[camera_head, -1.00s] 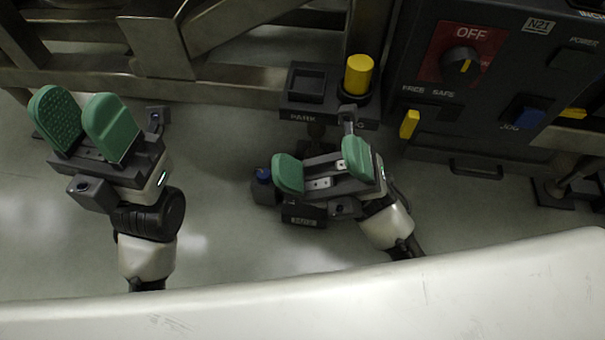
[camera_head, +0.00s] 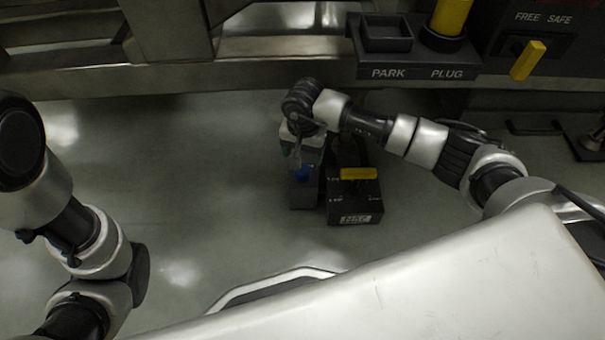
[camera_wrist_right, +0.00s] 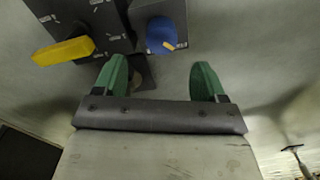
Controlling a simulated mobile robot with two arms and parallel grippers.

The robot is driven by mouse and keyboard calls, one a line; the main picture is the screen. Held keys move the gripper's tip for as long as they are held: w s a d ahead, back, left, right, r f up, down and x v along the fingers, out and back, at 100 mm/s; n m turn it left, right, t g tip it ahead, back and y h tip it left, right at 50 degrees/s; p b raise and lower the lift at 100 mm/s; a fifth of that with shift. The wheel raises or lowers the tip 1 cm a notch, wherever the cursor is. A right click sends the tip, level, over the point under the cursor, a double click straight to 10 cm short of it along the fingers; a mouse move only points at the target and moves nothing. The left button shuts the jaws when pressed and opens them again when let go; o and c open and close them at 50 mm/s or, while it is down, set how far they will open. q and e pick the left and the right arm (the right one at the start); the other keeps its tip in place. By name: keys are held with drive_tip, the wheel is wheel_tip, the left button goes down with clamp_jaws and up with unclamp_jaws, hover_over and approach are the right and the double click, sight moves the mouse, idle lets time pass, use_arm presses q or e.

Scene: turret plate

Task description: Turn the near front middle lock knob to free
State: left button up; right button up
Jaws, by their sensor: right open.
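A low dark box (camera_head: 355,207) on the floor bears a yellow bar knob (camera_head: 359,174), which lies crosswise in the head view. Small white marks and a label are on the box, too small to read surely. In the right wrist view the yellow knob (camera_wrist_right: 65,50) is at the upper left, on the dark box (camera_wrist_right: 112,22). My right gripper (camera_wrist_right: 158,66) is open and empty, its green fingers apart, and the knob is left of them, not between them. In the head view my right wrist hides most of that gripper. My left gripper is out of view.
A PARK/PLUG holder (camera_head: 418,72) and a FREE/SAFE panel with a yellow lever (camera_head: 528,60) are behind. Floor to the left is open.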

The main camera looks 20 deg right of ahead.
sight(303, 169)
wheel_tip(303, 169, down, 8)
drive_tip(key=b, duration=0.4)
drive_tip(key=shift+a, duration=0.1)
drive_tip(key=shift+c, duration=0.2)
drive_tip(key=c, duration=0.9)
